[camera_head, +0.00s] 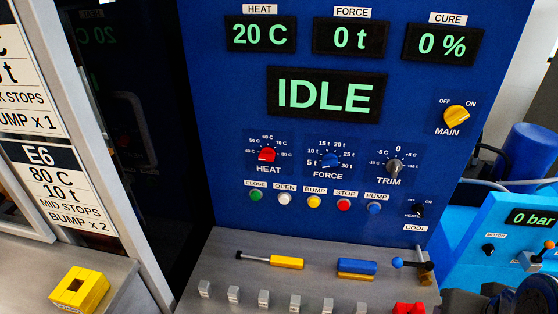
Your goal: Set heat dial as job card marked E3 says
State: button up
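The red heat dial (267,155) sits on the blue control panel (225,95), with small temperature marks around it, too fine to read surely. Its pointer seems turned to the lower left. The HEAT display (261,34) reads 20 C. A job card marked E6 (58,190) reads 80 C, 10 t, mid stops, bump x 2. Above it, another card (22,85) is cut off by the picture edge; its mark and heat value cannot be read, only "BUMP x 1" and part of "STOPS". No card marked E3 can be read. My gripper is not in view.
The state display (327,95) reads IDLE. FORCE (330,160) and TRIM (395,167) dials sit right of the heat dial, with several push buttons below. A grey ledge (225,270) holds tools and small blocks. A yellow block (80,288) lies at lower left.

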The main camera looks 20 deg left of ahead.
aim_at(267, 153)
jog(key=z, duration=0.05)
jog(key=k, duration=1.25)
jog(key=u, duration=1.6)
jog(key=i, duration=1)
jog(key=u, duration=0.05)
